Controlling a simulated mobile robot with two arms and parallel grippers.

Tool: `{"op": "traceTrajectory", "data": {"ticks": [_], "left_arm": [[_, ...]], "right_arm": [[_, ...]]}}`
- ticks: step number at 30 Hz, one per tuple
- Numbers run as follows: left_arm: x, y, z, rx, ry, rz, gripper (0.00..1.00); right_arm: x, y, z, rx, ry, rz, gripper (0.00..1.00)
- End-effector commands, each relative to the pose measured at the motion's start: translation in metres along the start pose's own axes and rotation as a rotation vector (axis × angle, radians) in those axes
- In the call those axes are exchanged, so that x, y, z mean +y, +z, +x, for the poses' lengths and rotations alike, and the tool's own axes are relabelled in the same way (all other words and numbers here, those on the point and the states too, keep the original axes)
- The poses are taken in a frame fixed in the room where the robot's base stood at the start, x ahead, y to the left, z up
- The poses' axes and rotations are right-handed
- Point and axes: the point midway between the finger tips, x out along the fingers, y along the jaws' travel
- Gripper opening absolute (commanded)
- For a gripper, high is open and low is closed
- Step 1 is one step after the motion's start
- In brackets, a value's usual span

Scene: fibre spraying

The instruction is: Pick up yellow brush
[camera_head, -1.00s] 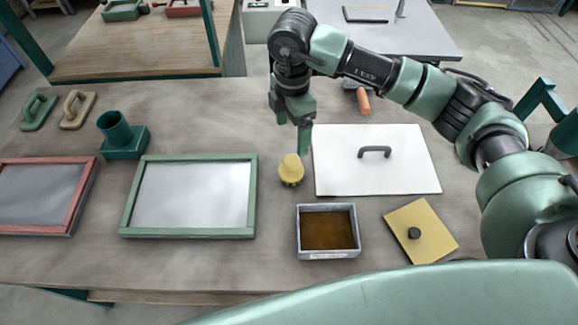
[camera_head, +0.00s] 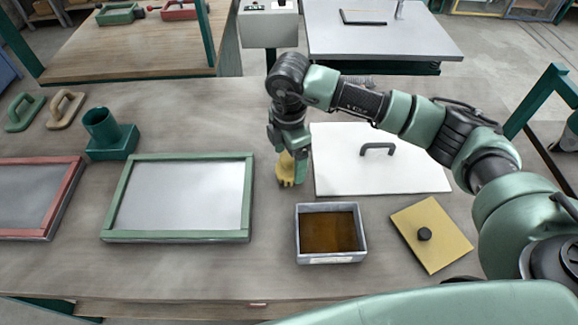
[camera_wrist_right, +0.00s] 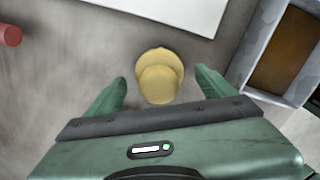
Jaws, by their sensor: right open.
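The yellow brush (camera_head: 286,170) stands on the table left of the white board, partly hidden by my right gripper. My right gripper (camera_head: 291,168) points down over it, with its fingers around the brush's upper part. In the right wrist view, the brush (camera_wrist_right: 159,76) shows as round yellow shapes from above. The open fingers of my right gripper (camera_wrist_right: 161,88) stand on either side of it, with a gap on both sides. My left gripper is out of view.
A grey tray of brown material (camera_head: 331,259) stands close in front of the brush. The white board with a handle (camera_head: 400,185) lies to the right. A green-framed screen (camera_head: 245,200) lies to the left. A yellow plate with a black knob (camera_head: 445,245) lies at the front right.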

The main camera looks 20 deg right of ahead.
Motion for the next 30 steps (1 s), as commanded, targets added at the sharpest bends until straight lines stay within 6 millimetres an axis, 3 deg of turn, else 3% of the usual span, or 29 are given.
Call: {"op": "traceTrajectory", "data": {"ticks": [3, 8, 16, 17, 24, 30], "left_arm": [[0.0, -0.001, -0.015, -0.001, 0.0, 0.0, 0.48], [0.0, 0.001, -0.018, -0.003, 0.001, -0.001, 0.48], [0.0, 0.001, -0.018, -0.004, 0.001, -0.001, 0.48], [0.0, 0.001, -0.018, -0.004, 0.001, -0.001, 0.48], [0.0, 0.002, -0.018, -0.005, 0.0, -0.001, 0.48], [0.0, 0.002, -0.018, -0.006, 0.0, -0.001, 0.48]], "right_arm": [[0.0, -0.003, 0.015, 0.0, -0.006, 0.0, 0.84], [0.001, -0.003, 0.037, 0.0, -0.003, 0.001, 0.84], [0.001, -0.003, 0.042, 0.0, 0.0, -0.001, 0.84], [0.001, -0.003, 0.042, 0.0, -0.001, -0.001, 0.81], [0.002, -0.003, 0.042, 0.0, 0.0, -0.001, 0.16], [0.002, -0.003, 0.042, 0.0, 0.0, 0.0, 0.16]]}}
